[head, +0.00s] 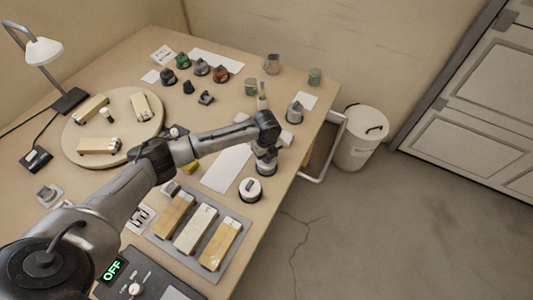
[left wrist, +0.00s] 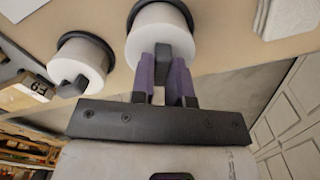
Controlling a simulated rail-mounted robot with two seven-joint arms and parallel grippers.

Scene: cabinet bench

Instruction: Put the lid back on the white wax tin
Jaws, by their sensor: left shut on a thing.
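My left gripper (head: 266,163) points down over the right part of the bench. In the left wrist view the purple fingers (left wrist: 167,78) are shut on the dark knob of a white round lid (left wrist: 152,32) with a black rim around it. I cannot tell whether this lid rests on something or is held clear. A second white round tin (head: 250,190), with a dark knob on top, stands just below the gripper in the head view. It also shows in the left wrist view (left wrist: 88,57), apart from the held lid. My right gripper is not in view.
A grey tray with wooden blocks (head: 195,230) lies in front. A round board (head: 118,150) with more blocks is at left. Several dark-knobbed pots (head: 201,67) and a green cup (head: 315,76) stand at the back. The bench's right edge is close to the gripper.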

